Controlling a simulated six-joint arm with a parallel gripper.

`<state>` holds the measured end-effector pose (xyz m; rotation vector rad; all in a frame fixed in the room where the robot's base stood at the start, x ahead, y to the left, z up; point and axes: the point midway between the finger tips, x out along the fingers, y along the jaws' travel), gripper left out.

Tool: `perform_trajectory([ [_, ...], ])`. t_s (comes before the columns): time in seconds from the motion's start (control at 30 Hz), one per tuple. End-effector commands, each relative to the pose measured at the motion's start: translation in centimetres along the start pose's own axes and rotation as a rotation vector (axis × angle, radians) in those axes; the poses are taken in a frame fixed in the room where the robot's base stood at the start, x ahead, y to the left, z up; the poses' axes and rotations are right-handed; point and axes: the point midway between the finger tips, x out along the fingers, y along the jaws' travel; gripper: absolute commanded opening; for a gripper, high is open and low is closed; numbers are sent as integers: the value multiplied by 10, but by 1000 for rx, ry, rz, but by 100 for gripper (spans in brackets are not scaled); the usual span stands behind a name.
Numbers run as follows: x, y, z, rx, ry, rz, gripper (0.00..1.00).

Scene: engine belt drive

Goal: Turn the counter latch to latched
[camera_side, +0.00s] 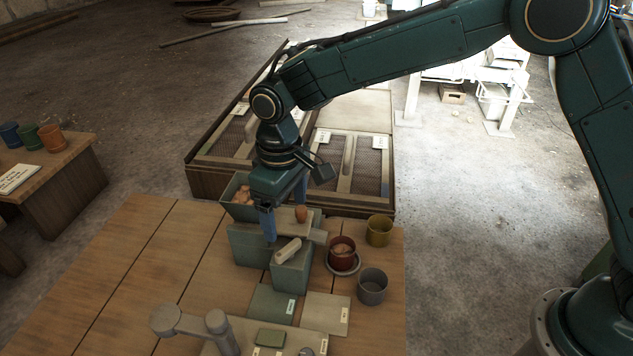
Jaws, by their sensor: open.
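A pale bar-shaped handle (288,250) lies at a slant on top of a grey-green block (292,273) on the wooden counter; it looks like the latch, but I cannot read its setting. My gripper (285,212) points down over the block group, just behind and above the handle. Its blue fingers are apart. The near finger is close to the handle's left end; I cannot tell if they touch. A small brown rounded thing (301,214) shows beside the far finger, and I cannot tell whether it stands between the fingers or behind them.
A red-brown pot (342,254), a grey cup (372,287) and an olive cup (379,231) stand to the right. A green bin (235,190) is behind. A grey jointed fixture (190,322) stands at the front. The counter's left side (130,270) is clear.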

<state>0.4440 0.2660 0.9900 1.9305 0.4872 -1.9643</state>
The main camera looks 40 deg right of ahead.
Motion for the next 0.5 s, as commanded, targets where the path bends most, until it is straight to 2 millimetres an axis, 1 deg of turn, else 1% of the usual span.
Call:
perform_trajectory([
  [0.5, -26, 0, 0, 0, 1, 0, 82],
])
